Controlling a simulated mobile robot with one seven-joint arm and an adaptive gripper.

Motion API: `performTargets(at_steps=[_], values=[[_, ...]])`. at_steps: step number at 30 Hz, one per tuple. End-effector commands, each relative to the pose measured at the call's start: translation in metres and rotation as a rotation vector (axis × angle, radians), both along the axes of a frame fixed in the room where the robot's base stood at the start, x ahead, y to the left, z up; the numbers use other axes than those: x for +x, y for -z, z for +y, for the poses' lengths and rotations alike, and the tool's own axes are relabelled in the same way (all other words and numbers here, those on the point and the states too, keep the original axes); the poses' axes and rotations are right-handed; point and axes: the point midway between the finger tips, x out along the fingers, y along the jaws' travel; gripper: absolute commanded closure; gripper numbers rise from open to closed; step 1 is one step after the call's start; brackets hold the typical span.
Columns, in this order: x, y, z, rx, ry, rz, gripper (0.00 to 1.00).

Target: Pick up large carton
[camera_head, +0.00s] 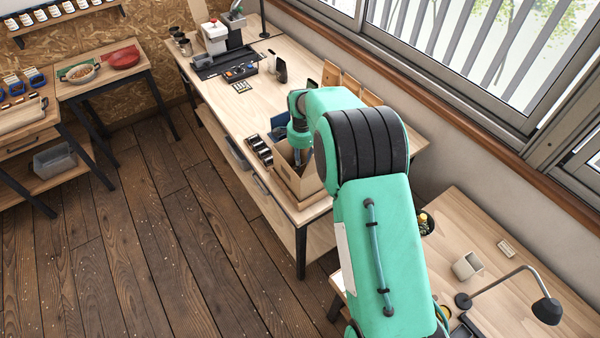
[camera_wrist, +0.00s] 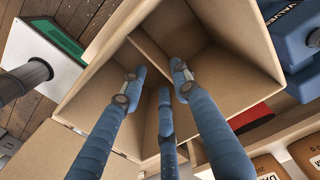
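The large carton (camera_head: 298,184) is a brown open-topped cardboard box at the near end of the long wooden table in the head view. In the wrist view, the carton (camera_wrist: 235,62) fills the middle, its open top facing the camera, with an upright inner cardboard panel. My gripper (camera_wrist: 155,82) has blue fingers that reach down over the carton's opening. The fingertips are spread apart on either side of the panel's edge line; whether they touch it I cannot tell. In the head view, my gripper (camera_head: 298,152) is partly hidden by my arm.
A dark rack of jars (camera_head: 259,150) stands left of the carton, with a blue item (camera_head: 280,121) behind. A desk lamp (camera_head: 546,309) stands on the right table. Windows border the right side.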

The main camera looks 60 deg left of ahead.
Motion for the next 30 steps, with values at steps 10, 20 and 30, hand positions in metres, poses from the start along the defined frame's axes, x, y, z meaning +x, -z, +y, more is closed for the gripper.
performTargets(at_steps=[10,20,30], values=[[0.000,0.001,0.000,0.001,0.000,0.000,0.70],[-0.003,0.023,0.001,-0.001,0.000,0.000,0.70],[-0.004,0.051,0.001,0.000,0.000,0.000,0.70]])
